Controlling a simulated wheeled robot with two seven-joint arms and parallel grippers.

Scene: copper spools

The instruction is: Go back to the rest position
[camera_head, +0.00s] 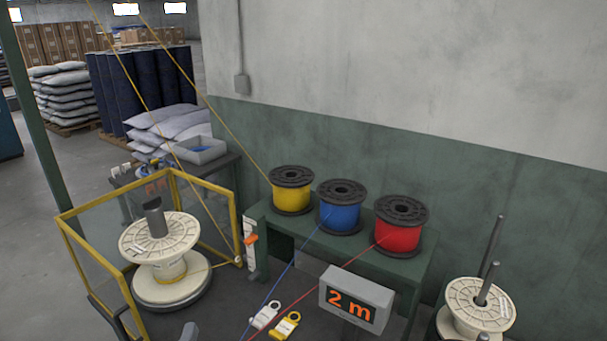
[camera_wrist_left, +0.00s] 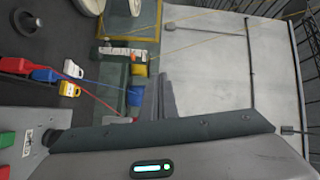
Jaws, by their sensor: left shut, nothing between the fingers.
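My left gripper (camera_wrist_left: 167,88) shows in the left wrist view as dark fingers rising from the grey wrist housing. Its fingers are together with nothing between them, and it is clear of the spools. In the head view, only a small grey part that may belong to it shows at the bottom edge. My right gripper is not in view. Yellow (camera_head: 291,194), blue (camera_head: 340,208) and red (camera_head: 399,226) spools stand upright on a green bench (camera_head: 375,260).
A cream reel (camera_head: 160,238) sits inside a yellow-framed guard (camera_head: 130,205). Another cream reel (camera_head: 477,305) with upright rods is at lower right. Wires stretch across; a wall stands behind.

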